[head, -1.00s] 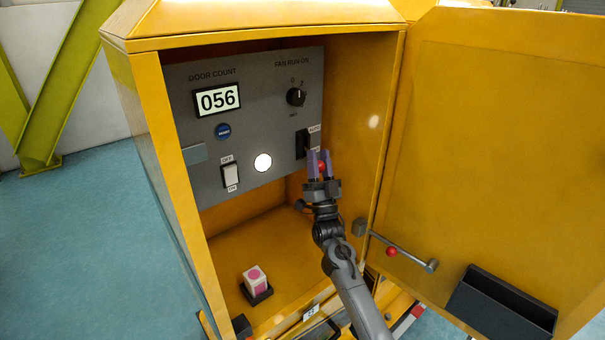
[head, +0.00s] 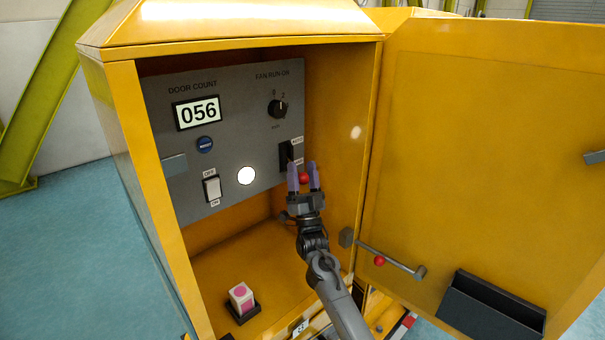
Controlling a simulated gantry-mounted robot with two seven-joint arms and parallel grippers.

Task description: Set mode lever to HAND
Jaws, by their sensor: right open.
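The mode lever's red ball knob (head: 305,178) shows in the head view, below and right of its dark slot plate (head: 286,156) on the grey panel. A label reading AUTO (head: 297,141) is by the plate's top; a lower label is partly hidden by my gripper. My right gripper (head: 304,176) is open, its two purple fingers on either side of the red knob. I cannot tell whether they touch it. The lever's shaft is hidden. My left gripper is not in view.
The panel also carries a counter display (head: 198,113), a blue button (head: 205,144), a rotary knob (head: 278,109), a white rocker switch (head: 212,188) and a lit round lamp (head: 246,175). A pink-and-white cube (head: 241,296) sits on the cabinet floor. The yellow door (head: 470,170) stands open at right.

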